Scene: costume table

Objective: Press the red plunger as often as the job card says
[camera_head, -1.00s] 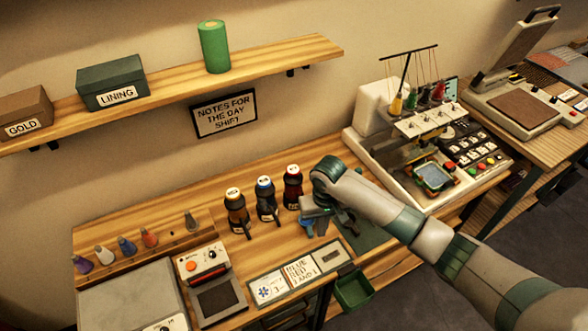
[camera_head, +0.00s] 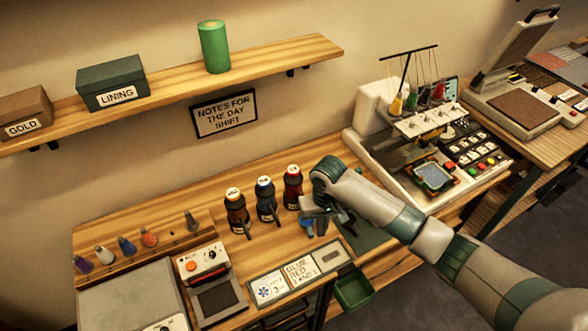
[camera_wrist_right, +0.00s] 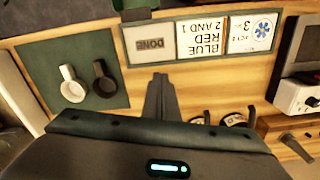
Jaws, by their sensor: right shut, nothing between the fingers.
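Three dark bottles with coloured tops stand in a row on the wooden bench: orange (camera_head: 236,208), blue (camera_head: 266,200) and red (camera_head: 292,188). The red-topped one is nearest my right gripper (camera_head: 310,207), which is just in front of and to the right of it, apart from its top. In the right wrist view the gripper (camera_wrist_right: 160,82) is shut and empty, over bare bench. The job card (camera_head: 299,271) lies at the bench's front; the wrist view (camera_wrist_right: 202,37) reads "BLUE RED 2 AND 1". My left gripper is not in view.
A green mat (camera_wrist_right: 35,58) carries a white cup-like piece (camera_wrist_right: 72,86) and a dark one (camera_wrist_right: 104,82). A "DONE" plate (camera_wrist_right: 150,45) sits beside the card. A small control box (camera_head: 206,262) stands left, an embroidery machine (camera_head: 372,105) right. A green bin (camera_head: 354,290) hangs at the front.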

